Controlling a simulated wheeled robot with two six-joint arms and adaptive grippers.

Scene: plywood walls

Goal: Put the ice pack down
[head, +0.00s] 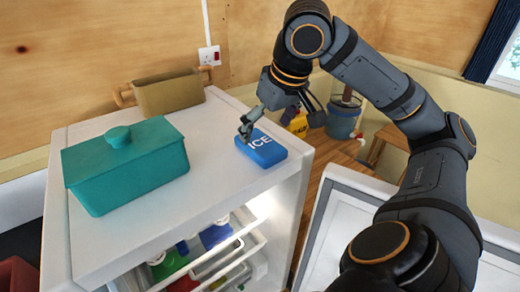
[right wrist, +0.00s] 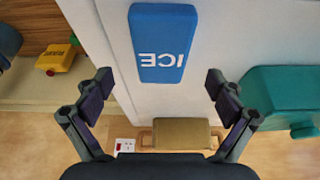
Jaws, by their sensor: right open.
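The blue ice pack (head: 262,148), lettered ICE, lies flat on the white top of the fridge (head: 215,165), near its right edge. It also shows in the right wrist view (right wrist: 162,45), beyond my fingertips and between their lines. My right gripper (head: 247,124) is at the back-left end of the ice pack in the head view. In the right wrist view the fingers (right wrist: 158,88) are wide apart with nothing between them, and the pack looks clear of both. My left gripper is in neither view.
A teal lidded box (head: 125,170) stands at the left on the fridge top, and an olive container (head: 170,93) stands at the back. The fridge below is open, showing shelves with items.

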